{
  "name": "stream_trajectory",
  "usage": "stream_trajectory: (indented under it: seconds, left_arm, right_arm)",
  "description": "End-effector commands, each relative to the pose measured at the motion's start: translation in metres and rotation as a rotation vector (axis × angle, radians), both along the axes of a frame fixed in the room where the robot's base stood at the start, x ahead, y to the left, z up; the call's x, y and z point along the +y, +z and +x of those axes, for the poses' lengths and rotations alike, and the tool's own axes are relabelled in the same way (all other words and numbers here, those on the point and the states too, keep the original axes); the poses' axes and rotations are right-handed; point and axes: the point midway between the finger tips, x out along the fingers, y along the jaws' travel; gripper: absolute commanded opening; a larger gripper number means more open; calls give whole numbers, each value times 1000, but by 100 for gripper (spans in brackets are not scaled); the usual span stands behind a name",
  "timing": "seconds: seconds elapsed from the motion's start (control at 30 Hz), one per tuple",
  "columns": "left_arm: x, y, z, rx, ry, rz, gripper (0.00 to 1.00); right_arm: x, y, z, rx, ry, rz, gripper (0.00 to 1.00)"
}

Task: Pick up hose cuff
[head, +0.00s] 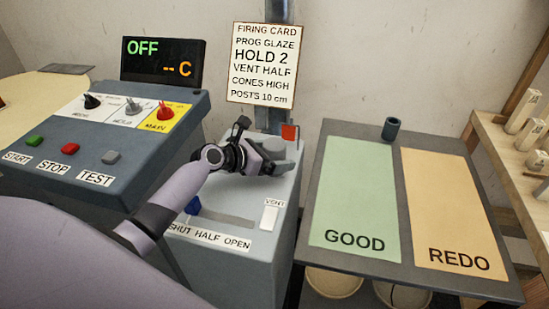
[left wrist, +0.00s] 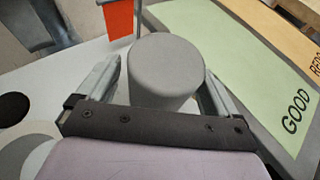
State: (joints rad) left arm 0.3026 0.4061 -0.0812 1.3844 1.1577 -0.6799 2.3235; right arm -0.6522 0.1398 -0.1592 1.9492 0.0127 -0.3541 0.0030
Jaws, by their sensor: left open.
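A short, plain grey cylinder (head: 273,146) stands upright on top of the grey vent box (head: 262,262). In the left wrist view the cylinder (left wrist: 165,72) sits between the two fingers of my left gripper (head: 258,147). The fingers are open, one on each side, with a gap visible at least on the right. A small dark, hollow-topped cylinder (head: 391,128) stands at the back edge of the sorting table. No label tells which of the two is the hose cuff. My right gripper is not in view.
A red flag-like tab (head: 290,132) rises just behind the grey cylinder. A blue slider knob (head: 193,206) is on the vent box. The control console (head: 100,140) stands to the left. The sorting table's GOOD panel (head: 355,195) and REDO panel (head: 450,205) are clear.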

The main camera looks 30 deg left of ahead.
Motion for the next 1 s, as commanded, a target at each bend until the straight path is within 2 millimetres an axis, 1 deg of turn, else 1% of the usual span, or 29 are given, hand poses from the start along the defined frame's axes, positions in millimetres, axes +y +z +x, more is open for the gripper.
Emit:
stream_trajectory:
  seconds: [0.1,0.13,0.17,0.2,0.27,0.3,0.33,0.57,0.73,0.87,0.97,1.0]
  left_arm:
    - [0,0,0,0,0,0,94]
    - [0,0,0,0,0,0,90]
    - [0,0,0,0,0,0,81]
    - [0,0,0,0,0,0,68]
    - [0,0,0,0,0,0,48]
    - [0,0,0,0,0,0,35]
    - [0,0,0,0,0,0,33]
    - [0,1,0,-2,0,-1,33]
    - [0,9,0,-3,0,-1,33]
    - [1,25,0,-5,0,0,33]
    - [0,44,1,-7,-1,1,33]
    - [0,53,0,-7,-1,-1,33]
  right_arm:
    - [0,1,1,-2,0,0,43]
    - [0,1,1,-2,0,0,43]
    - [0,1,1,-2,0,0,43]
    - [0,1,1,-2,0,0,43]
    - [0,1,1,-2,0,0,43]
    - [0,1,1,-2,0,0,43]
    - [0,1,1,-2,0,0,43]
    - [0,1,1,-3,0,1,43]
    - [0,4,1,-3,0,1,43]
    - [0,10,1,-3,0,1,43]
    - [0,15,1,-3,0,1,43]
    - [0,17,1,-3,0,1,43]
